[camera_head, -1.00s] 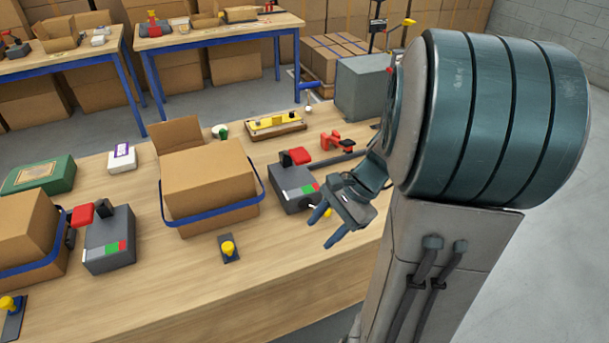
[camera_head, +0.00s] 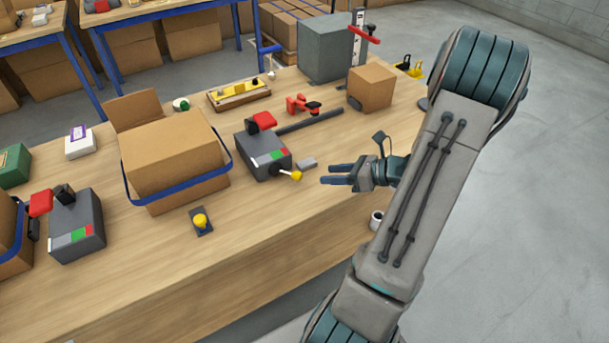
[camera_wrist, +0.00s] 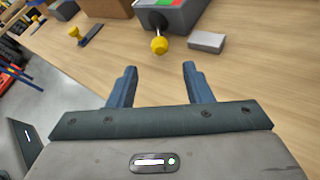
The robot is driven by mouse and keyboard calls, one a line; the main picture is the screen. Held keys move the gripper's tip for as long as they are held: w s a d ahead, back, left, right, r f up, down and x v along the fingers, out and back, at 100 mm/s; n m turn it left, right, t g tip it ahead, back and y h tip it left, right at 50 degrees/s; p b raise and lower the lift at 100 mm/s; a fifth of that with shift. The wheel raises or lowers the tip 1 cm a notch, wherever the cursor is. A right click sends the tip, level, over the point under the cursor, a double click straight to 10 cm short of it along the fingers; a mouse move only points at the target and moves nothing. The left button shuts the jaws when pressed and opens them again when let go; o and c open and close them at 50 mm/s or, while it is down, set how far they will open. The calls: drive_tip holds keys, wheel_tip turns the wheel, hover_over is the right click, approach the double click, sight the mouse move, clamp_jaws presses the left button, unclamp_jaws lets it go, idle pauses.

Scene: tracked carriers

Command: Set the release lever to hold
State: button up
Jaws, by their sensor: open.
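The likely release lever is a pale stalk with a yellow knob (camera_head: 296,175) on the front of a dark grey box (camera_head: 253,163) with a red-topped black clamp. The box bears a white, green and red strip (camera_head: 270,156). The knob also shows in the wrist view (camera_wrist: 159,45). My gripper (camera_head: 325,174) is open and empty, just right of the knob and apart from it. In the wrist view the knob sits beyond the gap between my fingertips (camera_wrist: 159,68).
A small grey block (camera_head: 307,164) lies right of the knob. A strapped carton (camera_head: 175,160) stands left of the box, with a yellow knob on a plate (camera_head: 201,222) in front. A second grey clamp box (camera_head: 76,228) stands farther left. A cup (camera_head: 376,220) is near the table edge.

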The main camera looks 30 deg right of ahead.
sight(302, 175)
drive_tip(key=x, duration=0.8)
drive_tip(key=shift+w+a+f, duration=0.1)
drive_tip(key=shift+w+a, duration=0.15)
drive_tip(key=shift+a, duration=0.05)
clamp_jaws()
